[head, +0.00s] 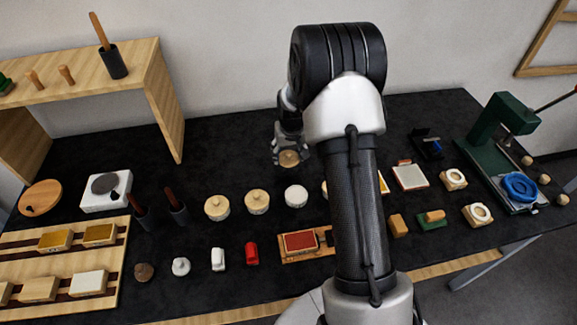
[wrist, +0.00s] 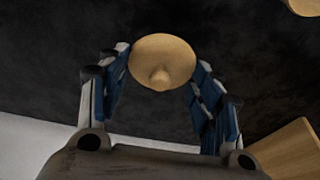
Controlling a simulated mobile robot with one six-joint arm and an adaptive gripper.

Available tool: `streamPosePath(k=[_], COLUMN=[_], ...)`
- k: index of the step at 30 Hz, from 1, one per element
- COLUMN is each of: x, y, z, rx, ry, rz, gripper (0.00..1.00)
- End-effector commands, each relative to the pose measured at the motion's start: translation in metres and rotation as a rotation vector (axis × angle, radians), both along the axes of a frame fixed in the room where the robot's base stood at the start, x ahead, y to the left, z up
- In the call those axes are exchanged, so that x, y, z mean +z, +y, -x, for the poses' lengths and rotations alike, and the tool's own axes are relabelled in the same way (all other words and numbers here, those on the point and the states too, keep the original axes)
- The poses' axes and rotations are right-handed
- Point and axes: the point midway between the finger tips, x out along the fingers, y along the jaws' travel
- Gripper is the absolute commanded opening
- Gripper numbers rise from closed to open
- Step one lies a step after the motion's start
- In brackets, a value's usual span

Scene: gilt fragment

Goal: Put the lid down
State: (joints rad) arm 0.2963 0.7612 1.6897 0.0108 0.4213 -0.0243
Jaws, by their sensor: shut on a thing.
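A round, pale wooden lid (wrist: 150,55) with a small knob sits between the fingers of my gripper (wrist: 160,75) in the wrist view. My gripper is shut on it. In the head view, my gripper (head: 290,152) hangs over the dark tabletop behind the row of pots, with the lid (head: 289,159) at its fingertips. The lid appears to be held above the table, but its exact height cannot be told. Two round pots with wooden tops, a left one (head: 217,207) and a right one (head: 257,201), and a white-topped round pot (head: 296,195) stand in front of it.
A wooden shelf (head: 120,68) stands at the back left. Dark cups with handles (head: 178,212), a white scale (head: 106,191) and a slatted rack (head: 118,262) are at the left. A green press (head: 492,135) stands at the right. Bare black tabletop lies around the gripper.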

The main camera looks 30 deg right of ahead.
Motion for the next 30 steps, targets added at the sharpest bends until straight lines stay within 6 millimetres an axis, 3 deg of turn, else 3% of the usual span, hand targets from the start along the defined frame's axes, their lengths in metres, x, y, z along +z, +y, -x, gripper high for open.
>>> streamPosePath(k=[5,13,25,26,30], x=[-0.012,-0.049,-0.055,-0.055,-0.054], y=[0.000,0.000,0.000,0.000,0.000], z=[0.000,0.000,0.000,0.000,0.000], rx=[0.000,0.000,0.000,0.000,0.000], ry=[-0.001,0.000,-0.002,-0.002,-0.002], rz=[0.000,0.000,0.001,0.001,0.001], gripper=[0.42,0.42,0.42,0.59,0.69])
